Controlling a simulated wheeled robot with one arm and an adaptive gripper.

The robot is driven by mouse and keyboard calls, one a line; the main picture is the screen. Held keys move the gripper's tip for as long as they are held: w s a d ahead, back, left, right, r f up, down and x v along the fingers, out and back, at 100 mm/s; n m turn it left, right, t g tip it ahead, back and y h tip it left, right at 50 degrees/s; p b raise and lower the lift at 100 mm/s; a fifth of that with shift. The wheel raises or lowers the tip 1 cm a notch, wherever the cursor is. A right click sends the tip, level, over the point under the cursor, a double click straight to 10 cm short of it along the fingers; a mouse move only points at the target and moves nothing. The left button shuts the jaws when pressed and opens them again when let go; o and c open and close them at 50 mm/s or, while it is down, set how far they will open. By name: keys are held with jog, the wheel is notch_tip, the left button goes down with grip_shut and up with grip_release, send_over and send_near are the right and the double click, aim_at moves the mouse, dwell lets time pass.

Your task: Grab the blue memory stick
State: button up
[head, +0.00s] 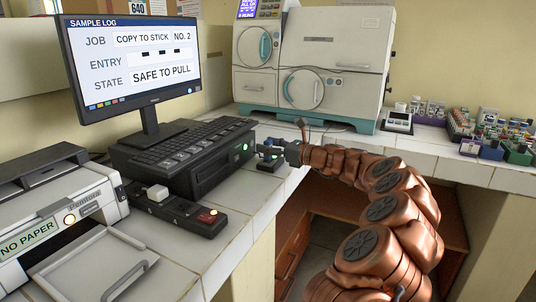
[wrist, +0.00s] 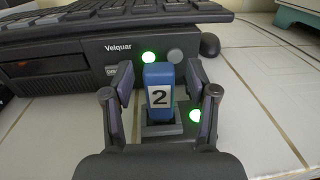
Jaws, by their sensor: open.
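The blue memory stick (wrist: 158,78) stands upright in a small grey dock in the wrist view, with a white label reading 2. My gripper (wrist: 160,100) is open, with one finger on each side of the stick and a gap visible on both sides. A green light (wrist: 194,115) glows to the right of the dock. In the head view my gripper (head: 270,153) is at the right end of the computer, over the small dark dock (head: 264,164); the stick is too small to make out clearly there.
The dark computer (head: 190,160) with its keyboard stands just behind the dock. The monitor (head: 135,62) reads "COPY TO STICK NO. 2" and "SAFE TO PULL". A power strip (head: 175,210) and a printer (head: 60,215) are at left.

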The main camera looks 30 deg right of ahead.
jog(key=shift+w, duration=0.1)
jog(key=shift+c, duration=0.3)
jog(key=shift+a, duration=0.1)
jog(key=c, duration=0.9)
jog(key=shift+r, duration=0.15)
jog(key=shift+c, duration=0.2)
